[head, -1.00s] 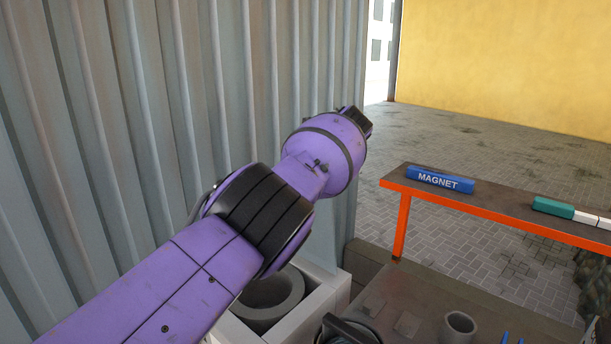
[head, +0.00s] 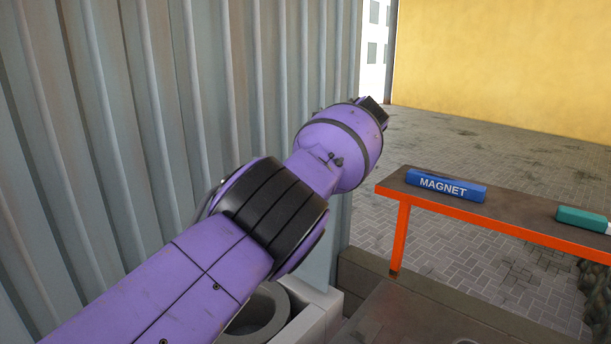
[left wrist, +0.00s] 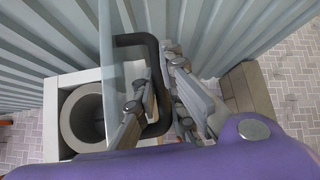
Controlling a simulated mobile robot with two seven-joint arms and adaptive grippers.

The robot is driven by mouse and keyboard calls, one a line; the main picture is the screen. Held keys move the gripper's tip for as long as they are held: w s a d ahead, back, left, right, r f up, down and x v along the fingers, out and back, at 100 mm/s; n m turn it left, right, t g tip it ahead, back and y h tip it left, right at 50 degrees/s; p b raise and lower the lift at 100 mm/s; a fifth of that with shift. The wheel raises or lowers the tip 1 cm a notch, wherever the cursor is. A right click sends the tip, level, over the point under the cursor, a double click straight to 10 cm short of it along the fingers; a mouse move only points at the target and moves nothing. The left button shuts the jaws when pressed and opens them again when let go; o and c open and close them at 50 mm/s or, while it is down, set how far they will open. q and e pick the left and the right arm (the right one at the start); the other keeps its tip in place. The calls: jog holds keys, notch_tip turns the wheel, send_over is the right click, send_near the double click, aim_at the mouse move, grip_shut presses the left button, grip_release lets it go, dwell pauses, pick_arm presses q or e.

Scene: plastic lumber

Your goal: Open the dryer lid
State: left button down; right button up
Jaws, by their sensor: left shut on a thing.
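The dryer is a white box (left wrist: 56,134) with a round grey opening (left wrist: 82,121) in the left wrist view. In the head view, the white box (head: 318,312) is partly hidden behind my left arm. A black bent handle (left wrist: 130,40) stands beside the box in the left wrist view. A pale, thin panel (left wrist: 109,70), which looks like the lid, stands next to the handle. My left gripper (left wrist: 160,100) is shut on the handle, with a finger on either side. Its jaws are hidden in the head view. My right gripper is not in view.
A corrugated grey wall (head: 150,90) stands close behind my left arm. A narrow bench (head: 530,225) with orange edges holds a blue MAGNET bar (head: 445,186) and a green block (head: 583,220). A dark work surface (head: 420,315) lies at the lower right. Paved floor is clear beyond.

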pick_arm(q)
jog(key=shift+r, duration=0.1)
jog(key=c, duration=1.8)
grip_release()
jog(key=v, duration=1.2)
